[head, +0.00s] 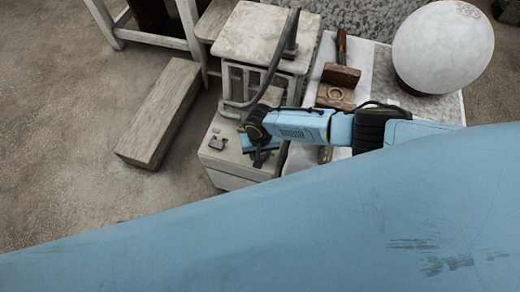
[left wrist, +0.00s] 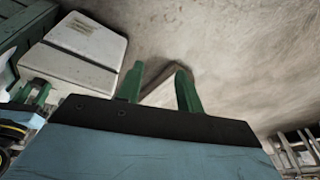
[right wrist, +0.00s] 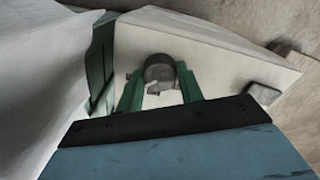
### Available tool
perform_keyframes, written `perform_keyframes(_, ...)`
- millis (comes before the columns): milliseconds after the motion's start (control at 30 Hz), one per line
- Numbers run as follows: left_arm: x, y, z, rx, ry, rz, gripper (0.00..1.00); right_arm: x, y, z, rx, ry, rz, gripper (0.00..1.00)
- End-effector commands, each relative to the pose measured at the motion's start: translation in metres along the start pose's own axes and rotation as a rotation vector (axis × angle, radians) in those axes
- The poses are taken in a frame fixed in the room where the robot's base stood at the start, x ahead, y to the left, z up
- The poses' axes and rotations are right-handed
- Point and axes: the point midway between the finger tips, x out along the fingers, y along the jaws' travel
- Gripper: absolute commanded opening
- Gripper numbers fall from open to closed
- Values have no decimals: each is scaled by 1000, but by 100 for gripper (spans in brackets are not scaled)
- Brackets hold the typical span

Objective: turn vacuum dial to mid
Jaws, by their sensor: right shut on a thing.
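The vacuum dial (right wrist: 158,68) is a dark grey round knob on a pale box (right wrist: 205,50) in the right wrist view. A small light mark shows at its near edge. My right gripper (right wrist: 160,76) has one green finger on each side of the dial and is shut on it. In the head view, the right gripper (head: 262,157) is over the top of the pale box (head: 217,165) and hides the dial. My left gripper (left wrist: 158,82) shows only in the left wrist view, with its fingers apart and nothing between them.
A small grey block (head: 217,143) sits on the box top. A stool-like stand (head: 262,40) with a dark hose (head: 234,103) is behind it. A large plaster sphere (head: 443,46) and a wooden tool (head: 340,75) are at right. A long block (head: 160,112) lies on the floor.

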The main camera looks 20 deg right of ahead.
Motion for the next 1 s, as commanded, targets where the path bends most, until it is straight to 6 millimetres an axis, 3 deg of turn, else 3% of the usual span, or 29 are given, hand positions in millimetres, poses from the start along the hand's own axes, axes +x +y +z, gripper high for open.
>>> perform_keyframes(400,34,-12,15,7,-26,-19,36,0,0,2,-246,-6,1,14)
perform_keyframes(1000,41,-14,18,8,-30,-22,36,1,1,2,-730,-4,0,14)
